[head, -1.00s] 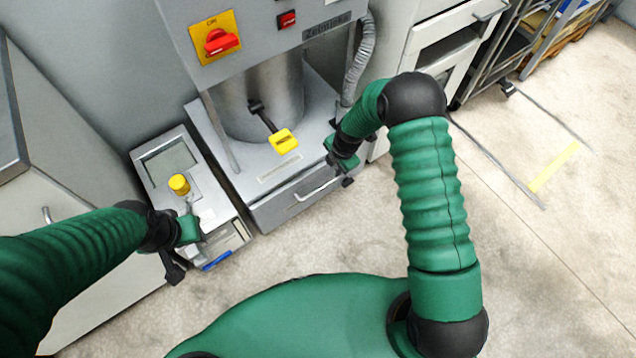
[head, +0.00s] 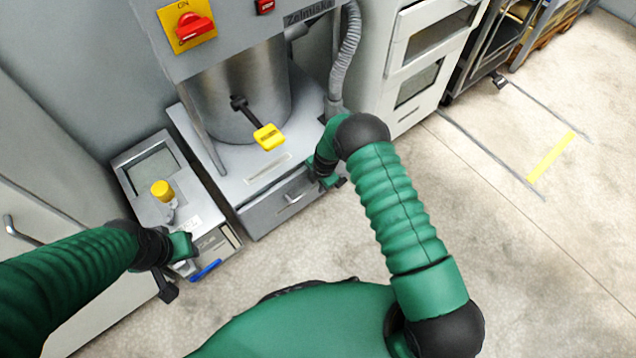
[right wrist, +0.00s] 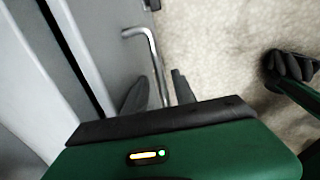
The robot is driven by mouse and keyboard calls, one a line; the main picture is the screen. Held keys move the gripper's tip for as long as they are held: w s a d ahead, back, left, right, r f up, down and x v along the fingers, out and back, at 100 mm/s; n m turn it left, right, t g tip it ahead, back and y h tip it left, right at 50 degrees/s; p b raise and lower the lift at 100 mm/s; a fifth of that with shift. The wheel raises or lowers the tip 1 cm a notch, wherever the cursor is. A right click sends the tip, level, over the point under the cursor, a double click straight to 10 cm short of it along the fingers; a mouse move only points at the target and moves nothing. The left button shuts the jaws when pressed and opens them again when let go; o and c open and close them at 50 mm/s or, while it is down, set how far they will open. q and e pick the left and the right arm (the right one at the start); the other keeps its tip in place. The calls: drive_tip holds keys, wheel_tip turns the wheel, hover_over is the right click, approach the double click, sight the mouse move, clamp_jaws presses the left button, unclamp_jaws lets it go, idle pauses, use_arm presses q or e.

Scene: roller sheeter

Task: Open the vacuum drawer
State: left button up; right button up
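The vacuum drawer (head: 262,217) is a grey drawer low in the machine's base, with a bar handle (head: 292,197) on its front. The drawer front looks closed. In the right wrist view the handle (right wrist: 150,55) is a bent grey bar. My right gripper (head: 330,183) is at the right end of the drawer front. In the right wrist view its dark fingers (right wrist: 158,92) are apart, with the handle bar running between them; contact is not clear. My left gripper (head: 180,265) is by the small device at left, away from the drawer; its finger opening is unclear.
The machine has a red switch (head: 191,27) and a yellow-ended lever (head: 268,136). A small device with a yellow knob (head: 162,190) stands to its left. A white cabinet (head: 412,60) stands to its right. The floor (head: 480,250) is clear at right.

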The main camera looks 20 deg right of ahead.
drive_tip(key=c, duration=0.6)
clamp_jaws()
drive_tip(key=shift+d, duration=0.15)
idle(0.5)
